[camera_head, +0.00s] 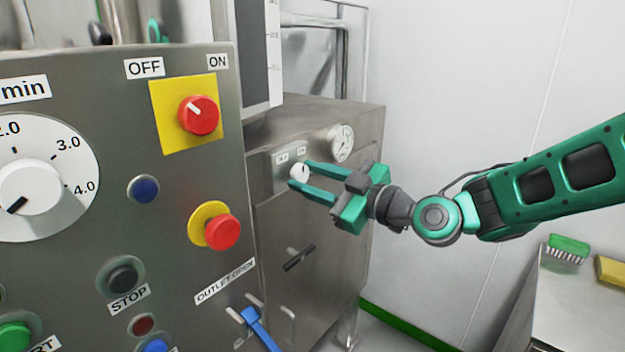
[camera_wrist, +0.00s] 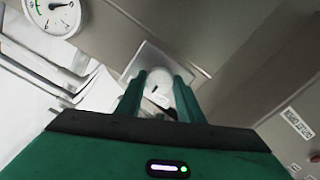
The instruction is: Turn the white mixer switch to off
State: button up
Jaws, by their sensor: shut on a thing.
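The white mixer switch (camera_head: 300,172) is a small round knob on a grey plate on the side cabinet, below two small labels. It also shows in the wrist view (camera_wrist: 158,88), between the fingertips, with a dark mark on its face. My gripper (camera_head: 298,174) reaches in from the right with its green fingers around the knob, shut on it. In the wrist view my gripper (camera_wrist: 160,82) has one finger on each side of the knob. The labels are too small to read surely, so I cannot tell which position the knob points to.
A large control panel (camera_head: 120,235) stands close on the left, with a red switch (camera_head: 199,115) on yellow, a red button (camera_head: 222,232) and a blue lever (camera_head: 259,329). A pressure gauge (camera_head: 341,143) sits right of the switch. A bench (camera_head: 580,310) with a green brush (camera_head: 567,248) is lower right.

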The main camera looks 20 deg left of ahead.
jog(key=n, duration=0.5)
jog(key=shift+w+n, duration=0.1)
jog(key=shift+n, duration=0.2)
jog(key=shift+f, duration=0.1)
dwell(0.4)
jog(key=o, duration=1.1)
jog(key=shift+c, duration=0.2)
jog(key=shift+d, duration=0.1)
jog(key=v, duration=1)
jog(key=shift+s+d, duration=0.2)
jog(key=shift+d, duration=0.1)
jog(key=shift+f, duration=0.1)
